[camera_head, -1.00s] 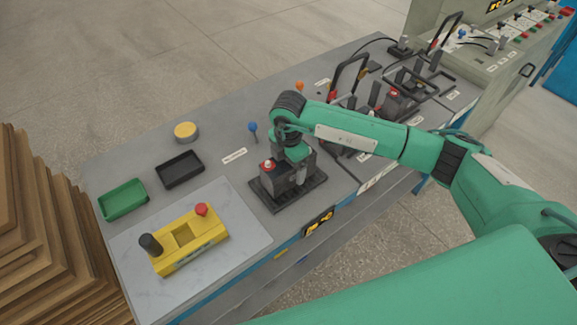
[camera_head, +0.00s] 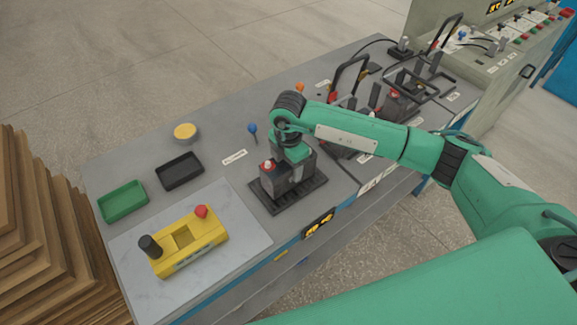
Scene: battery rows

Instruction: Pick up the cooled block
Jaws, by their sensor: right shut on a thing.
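A dark grey block (camera_head: 278,179) with a red and a white top fitting stands upright on a black ribbed base (camera_head: 287,200) near the bench's front edge. My right gripper (camera_head: 293,160) reaches down from above and is shut on the block. Its fingers are mostly hidden by the wrist and the block. I cannot tell whether the block touches the base. Another similar block (camera_head: 397,103) sits in a black fixture farther right. My left gripper is not in view.
On the bench (camera_head: 222,190) are a green tray (camera_head: 122,215), a black tray (camera_head: 180,185), a yellow box (camera_head: 188,255) with a red button, a yellow round pot (camera_head: 185,132) and a blue knob (camera_head: 253,128). Black clamp frames (camera_head: 345,72) stand at right behind my arm.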

